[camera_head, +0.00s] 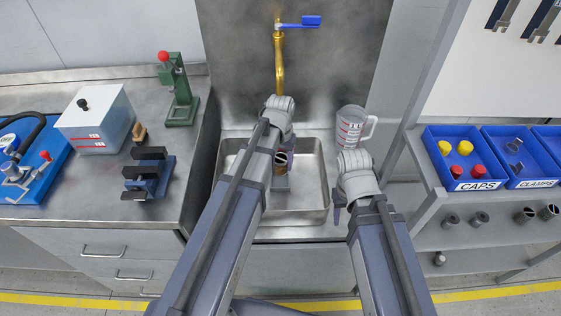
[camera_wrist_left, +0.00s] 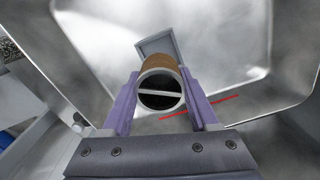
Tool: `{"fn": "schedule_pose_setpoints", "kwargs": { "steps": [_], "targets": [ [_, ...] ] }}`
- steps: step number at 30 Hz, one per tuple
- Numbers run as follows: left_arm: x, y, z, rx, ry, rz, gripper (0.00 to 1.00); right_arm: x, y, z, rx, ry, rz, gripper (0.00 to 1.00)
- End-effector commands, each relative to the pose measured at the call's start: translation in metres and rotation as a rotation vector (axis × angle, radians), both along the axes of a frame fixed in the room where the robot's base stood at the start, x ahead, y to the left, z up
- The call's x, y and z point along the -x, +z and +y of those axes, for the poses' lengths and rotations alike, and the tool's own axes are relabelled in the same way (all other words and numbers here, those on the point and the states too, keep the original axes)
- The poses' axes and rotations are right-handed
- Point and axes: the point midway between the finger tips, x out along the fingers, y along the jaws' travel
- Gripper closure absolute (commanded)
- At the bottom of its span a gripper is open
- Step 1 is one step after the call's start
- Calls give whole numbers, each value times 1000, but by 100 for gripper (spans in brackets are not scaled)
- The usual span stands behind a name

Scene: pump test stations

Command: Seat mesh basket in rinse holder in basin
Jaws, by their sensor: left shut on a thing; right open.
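My left gripper (camera_wrist_left: 160,84) is shut on the mesh basket (camera_wrist_left: 158,63), a small brown cylinder with a pale rim and a bar across its open end. The basket also shows in the head view (camera_head: 281,162), inside the steel basin (camera_head: 310,212), partly covered by my left arm. A grey square-edged piece (camera_wrist_left: 147,46), apparently the rinse holder, lies just beyond the basket in the left wrist view. I cannot tell whether the basket is in it or only in front of it. My right gripper (camera_head: 338,213) is open and empty at the basin's right edge.
A brass tap (camera_head: 279,60) with a blue lever stands behind the basin. A clear measuring jug (camera_head: 352,128) stands at its back right. A green press (camera_head: 178,95) and a blue-black fixture (camera_head: 148,174) stand on the left counter. Blue bins (camera_head: 466,187) are on the right shelf.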

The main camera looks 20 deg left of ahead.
Motion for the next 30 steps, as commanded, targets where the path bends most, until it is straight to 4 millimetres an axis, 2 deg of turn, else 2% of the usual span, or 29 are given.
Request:
{"fn": "schedule_pose_setpoints", "kwargs": {
  "steps": [3,12,30],
  "targets": [
    [1,-15,0,0,1,0,96,0,-15,0,0,0,0,50],
    [1,-37,1,0,1,-1,96,0,-37,0,0,0,0,50],
    [1,-39,1,0,1,-1,96,0,-39,0,0,0,0,50]
  ]
}}
